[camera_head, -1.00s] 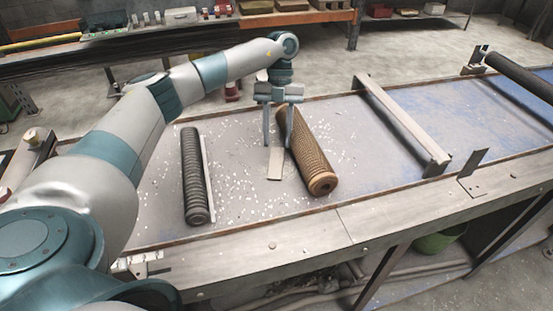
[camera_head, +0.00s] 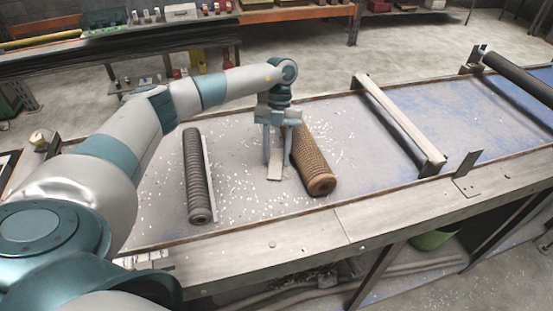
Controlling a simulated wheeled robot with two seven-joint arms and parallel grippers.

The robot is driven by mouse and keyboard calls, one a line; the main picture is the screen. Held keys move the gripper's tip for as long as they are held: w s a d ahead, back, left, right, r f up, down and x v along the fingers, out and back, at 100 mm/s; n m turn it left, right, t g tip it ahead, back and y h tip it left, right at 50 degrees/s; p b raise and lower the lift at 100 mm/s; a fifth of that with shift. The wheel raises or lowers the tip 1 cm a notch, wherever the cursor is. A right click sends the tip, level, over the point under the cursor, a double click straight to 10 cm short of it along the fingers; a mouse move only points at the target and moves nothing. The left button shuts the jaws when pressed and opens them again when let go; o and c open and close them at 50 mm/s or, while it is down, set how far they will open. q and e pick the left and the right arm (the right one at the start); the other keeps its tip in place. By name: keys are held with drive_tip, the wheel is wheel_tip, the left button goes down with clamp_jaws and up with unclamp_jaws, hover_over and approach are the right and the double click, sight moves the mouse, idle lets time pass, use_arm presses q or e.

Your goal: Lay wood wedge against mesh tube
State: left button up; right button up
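The wood wedge (camera_head: 275,172) is a small pale flat piece lying on the table. The mesh tube (camera_head: 316,163) is a brown, woven-looking roll lying just right of it, its near end facing me. My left gripper (camera_head: 277,160) points down over the wedge, with its two fingers apart, one on each side of the wedge's far part. The right finger is close to the tube's left side; I cannot tell if it touches. The wedge's far end is partly hidden by the gripper. My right gripper is not in view.
A dark ribbed roll (camera_head: 196,180) with a pale strip (camera_head: 209,165) along its right side lies to the left. A raised crossbar (camera_head: 400,118) spans the table at right. White flecks litter the surface. There is free room between the tube and crossbar.

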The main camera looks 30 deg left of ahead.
sight(277, 157)
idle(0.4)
use_arm(q)
drive_tip(key=c, duration=0.8)
drive_tip(key=shift+r, duration=0.1)
drive_tip(key=shift+w+r+b, duration=0.1)
drive_tip(key=shift+r+b, duration=0.3)
drive_tip(key=shift+r, duration=0.2)
wheel_tip(277, 157, up, 8)
drive_tip(key=b, duration=0.2)
drive_tip(key=shift+f+b, duration=0.25)
drive_tip(key=shift+b, duration=0.1)
drive_tip(key=shift+r, duration=0.55)
